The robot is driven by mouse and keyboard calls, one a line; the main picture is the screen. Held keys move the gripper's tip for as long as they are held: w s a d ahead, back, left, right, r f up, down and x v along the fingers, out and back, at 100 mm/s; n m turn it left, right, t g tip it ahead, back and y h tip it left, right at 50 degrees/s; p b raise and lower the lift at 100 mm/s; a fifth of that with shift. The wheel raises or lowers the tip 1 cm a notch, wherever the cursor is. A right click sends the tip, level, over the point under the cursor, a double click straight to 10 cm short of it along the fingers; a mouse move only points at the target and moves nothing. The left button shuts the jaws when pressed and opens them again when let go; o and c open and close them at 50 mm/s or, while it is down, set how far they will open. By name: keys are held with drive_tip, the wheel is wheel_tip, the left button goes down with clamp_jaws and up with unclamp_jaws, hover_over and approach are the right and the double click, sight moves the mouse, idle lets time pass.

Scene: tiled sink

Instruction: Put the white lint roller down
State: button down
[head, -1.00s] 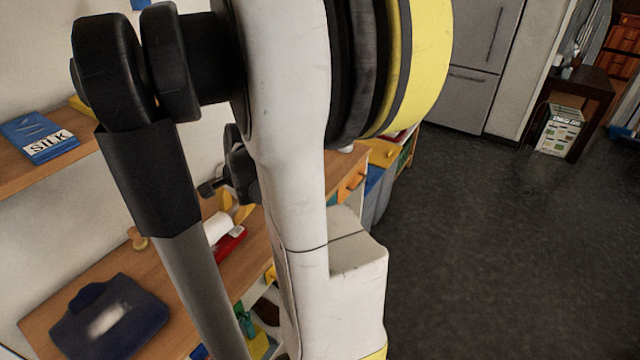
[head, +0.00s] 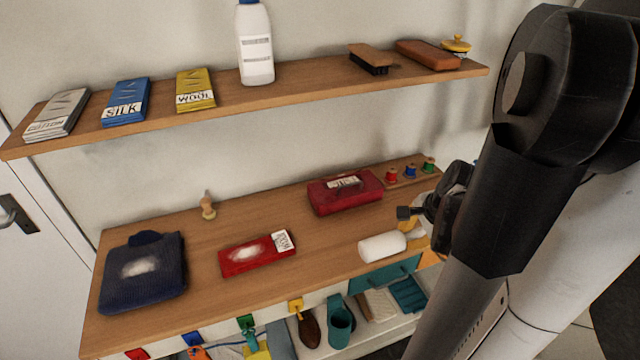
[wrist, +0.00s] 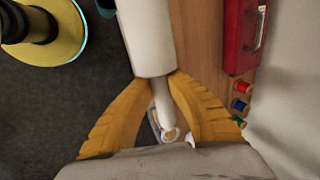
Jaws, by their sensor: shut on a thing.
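The white lint roller (head: 382,246) shows in the head view near the right front edge of the wooden bench top (head: 200,268). I cannot tell whether it touches the wood. In the wrist view its thick white roll (wrist: 147,38) points away from my gripper (wrist: 160,80). The two yellow fingers are shut on its thin handle, with the ring end between them. In the head view my gripper (head: 411,229) is at the right of the roll, partly hidden by my arm.
A red box (head: 345,193) and several thread spools (head: 410,171) stand behind the roller. A red cloth pack (head: 257,254) lies to its left, then a folded navy garment (head: 143,275). A shelf (head: 290,98) runs above. Bare wood lies between the red things.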

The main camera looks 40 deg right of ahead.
drive_tip(key=w+d+f+b, duration=0.1)
drive_tip(key=w+f, duration=0.1)
drive_tip(key=w, duration=0.1)
drive_tip(key=w+d+f+b, duration=0.1)
drive_tip(key=w+f, duration=0.1)
drive_tip(key=w, duration=0.1)
drive_tip(key=w+d+f+b, duration=0.1)
drive_tip(key=w+f, duration=0.1)
drive_tip(key=w, duration=0.1)
drive_tip(key=shift+f+b, duration=1)
drive_tip(key=shift+f, duration=0.85)
drive_tip(key=shift+f, duration=0.2)
drive_tip(key=c, duration=1.4)
unclamp_jaws()
drive_tip(key=shift+r, duration=0.15)
